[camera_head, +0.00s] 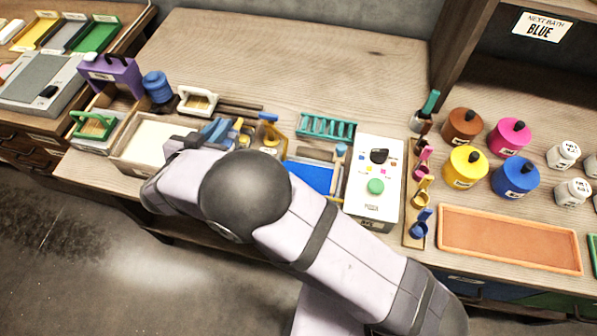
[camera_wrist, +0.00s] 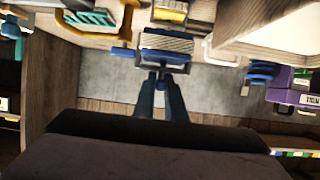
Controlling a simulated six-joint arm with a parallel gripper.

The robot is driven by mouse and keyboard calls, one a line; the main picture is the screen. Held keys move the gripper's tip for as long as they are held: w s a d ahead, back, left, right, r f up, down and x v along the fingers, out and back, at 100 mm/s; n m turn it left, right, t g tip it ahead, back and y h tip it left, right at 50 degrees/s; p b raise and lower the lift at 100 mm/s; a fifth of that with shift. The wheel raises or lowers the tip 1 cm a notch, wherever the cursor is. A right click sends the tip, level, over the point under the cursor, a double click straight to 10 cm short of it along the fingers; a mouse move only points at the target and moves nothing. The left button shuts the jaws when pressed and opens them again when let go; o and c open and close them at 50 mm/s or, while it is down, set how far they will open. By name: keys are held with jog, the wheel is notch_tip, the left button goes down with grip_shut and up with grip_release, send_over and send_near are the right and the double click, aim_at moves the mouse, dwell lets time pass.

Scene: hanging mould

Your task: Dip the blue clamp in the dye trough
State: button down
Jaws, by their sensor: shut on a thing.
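The blue clamp (camera_wrist: 166,58) is between my gripper's (camera_wrist: 163,76) fingertips in the wrist view, with a pale grey striped piece in its frame. The fingers are shut on its near end. In the head view my gripper is mostly hidden behind my own wrist, and blue parts (camera_head: 216,131) show just beyond it; I cannot tell clamp from fingers there. A shallow tray with a bright blue surface (camera_head: 310,177), which looks like the dye trough, lies right of my gripper. The clamp is apart from it.
A pale open box (camera_head: 122,150) stands left of my gripper. A yellow clamp (camera_head: 268,133) is close on the right. A teal rack (camera_head: 326,127) and a white button box (camera_head: 375,180) stand near the blue tray. The table's back is clear.

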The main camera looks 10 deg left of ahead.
aim_at(315, 167)
jog(key=shift+r, duration=0.15)
jog(key=shift+r+p, duration=0.25)
jog(key=shift+p, duration=0.15)
jog(key=shift+h, duration=0.3)
jog(key=r+p, duration=0.1)
jog(key=p, duration=0.1)
jog(key=d+r+p, duration=0.1)
jog(key=w+r+p, duration=0.1)
jog(key=r+p, duration=0.1)
jog(key=shift+d+r+p, duration=0.1)
jog(key=shift+d+p, duration=0.05)
jog(key=shift+p, duration=0.15)
jog(key=s+d+m+g+h+p, duration=0.1)
jog(key=s+d+m+h+p, duration=0.1)
jog(key=d, duration=0.8)
jog(key=s+d+f+m+h+p, duration=0.1)
jog(key=s+d+m+h+p, duration=0.1)
jog(key=d+p, duration=0.4)
jog(key=d+m+h, duration=0.1)
jog(key=d+h, duration=0.1)
jog(key=d, duration=0.2)
jog(key=shift+s+d+f+m+g, duration=0.15)
jog(key=shift+s+f+m+g, duration=0.1)
jog(key=shift+m+g, duration=0.15)
jog(key=shift+f, duration=0.15)
